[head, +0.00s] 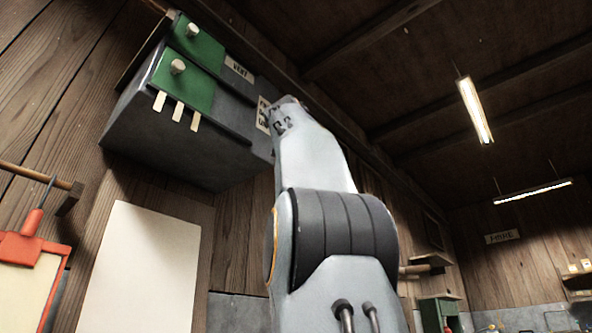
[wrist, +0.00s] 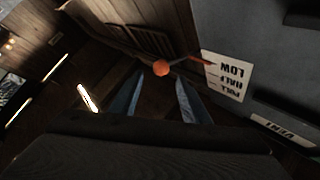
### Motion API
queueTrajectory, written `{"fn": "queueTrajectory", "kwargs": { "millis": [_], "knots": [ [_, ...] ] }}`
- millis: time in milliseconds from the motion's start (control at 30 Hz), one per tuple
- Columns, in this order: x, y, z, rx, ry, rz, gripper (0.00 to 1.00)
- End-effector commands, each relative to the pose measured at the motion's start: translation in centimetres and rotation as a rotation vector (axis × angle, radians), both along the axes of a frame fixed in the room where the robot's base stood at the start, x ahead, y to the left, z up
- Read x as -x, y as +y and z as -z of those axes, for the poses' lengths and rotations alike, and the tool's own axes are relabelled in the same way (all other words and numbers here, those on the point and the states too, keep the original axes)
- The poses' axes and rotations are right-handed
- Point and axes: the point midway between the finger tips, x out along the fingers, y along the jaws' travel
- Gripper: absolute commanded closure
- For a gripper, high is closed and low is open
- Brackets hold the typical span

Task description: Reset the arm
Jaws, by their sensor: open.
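My gripper (wrist: 158,98) shows in the wrist view as two separated bluish fingers, open with nothing between them. An orange ball knob (wrist: 161,68) on a thin rod appears just beyond the fingertips, apart from them as far as I can tell. An orange pointer (wrist: 203,61) reaches the edge of a white label (wrist: 227,76) reading LOW, HALF, FULL, upside down in this view, near the LOW line. In the head view my raised arm (head: 315,165) reaches up beside the grey wall box (head: 180,150); my fingers are hidden there.
The box carries green panels (head: 190,82) with pale knobs and a VENT label (head: 239,68). A white board (head: 145,270) and a red-framed piece (head: 32,240) are on the left wall. Lamps (head: 475,110) hang at the right, with open air below them.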

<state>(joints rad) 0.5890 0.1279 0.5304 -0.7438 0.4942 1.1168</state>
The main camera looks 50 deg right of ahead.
Motion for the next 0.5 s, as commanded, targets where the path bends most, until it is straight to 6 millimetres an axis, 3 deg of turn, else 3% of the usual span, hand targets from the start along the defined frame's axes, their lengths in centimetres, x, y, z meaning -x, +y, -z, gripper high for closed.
{"fn": "queueTrajectory", "kwargs": {
  "millis": [500],
  "knots": [
    [0.52, 0.77, 0.28, 0.001, -0.001, -0.001, 0.58]
  ]
}}
